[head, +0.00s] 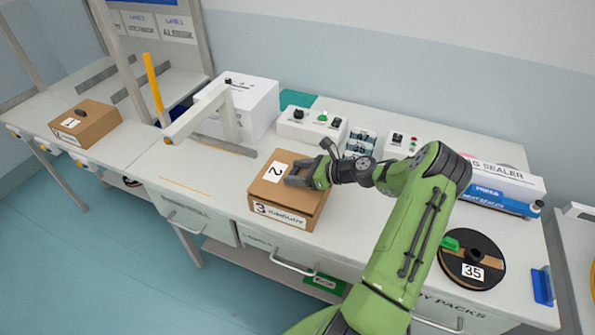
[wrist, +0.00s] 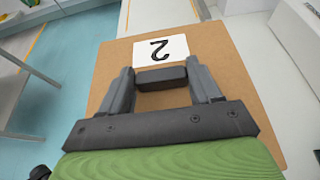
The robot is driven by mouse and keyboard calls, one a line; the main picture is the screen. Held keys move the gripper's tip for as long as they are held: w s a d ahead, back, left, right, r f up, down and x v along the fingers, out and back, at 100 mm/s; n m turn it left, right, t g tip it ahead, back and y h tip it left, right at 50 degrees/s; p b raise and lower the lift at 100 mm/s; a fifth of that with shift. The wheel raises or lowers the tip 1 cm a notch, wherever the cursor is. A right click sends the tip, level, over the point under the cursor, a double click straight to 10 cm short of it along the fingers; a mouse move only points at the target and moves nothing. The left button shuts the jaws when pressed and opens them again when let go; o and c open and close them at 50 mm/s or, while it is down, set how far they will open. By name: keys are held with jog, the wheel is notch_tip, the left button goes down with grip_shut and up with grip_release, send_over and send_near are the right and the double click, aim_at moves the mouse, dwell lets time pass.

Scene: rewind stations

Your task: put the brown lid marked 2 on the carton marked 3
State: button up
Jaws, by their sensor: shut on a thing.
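The brown lid marked 2 (head: 274,174) sits on top of the carton marked 3 (head: 284,217) on the bench, and it looks roughly flat and lined up with the carton. My gripper (head: 299,177) is above the lid, its fingers down at the lid's dark handle. In the wrist view, my gripper (wrist: 163,80) has a finger on each side of the dark handle block and is shut on it. The lid (wrist: 213,50) and its white label with the 2 fill the middle of that view. The wrist view does not show the carton's sides clearly.
A closed brown box with a dark handle (head: 86,122) stands on the left bench. A white machine with an arm (head: 229,115) stands behind the carton. A black reel marked 35 (head: 473,262) and sealer boxes (head: 500,187) are on the right. Bench left of the carton is clear.

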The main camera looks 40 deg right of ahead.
jog(key=shift+f+b, duration=0.35)
jog(key=shift+f, duration=0.45)
jog(key=o, duration=1.1)
jog(key=p+v, duration=0.2)
jog(key=v, duration=1.3)
jog(key=shift+s+r, duration=0.1)
jog(key=shift+s, duration=0.3)
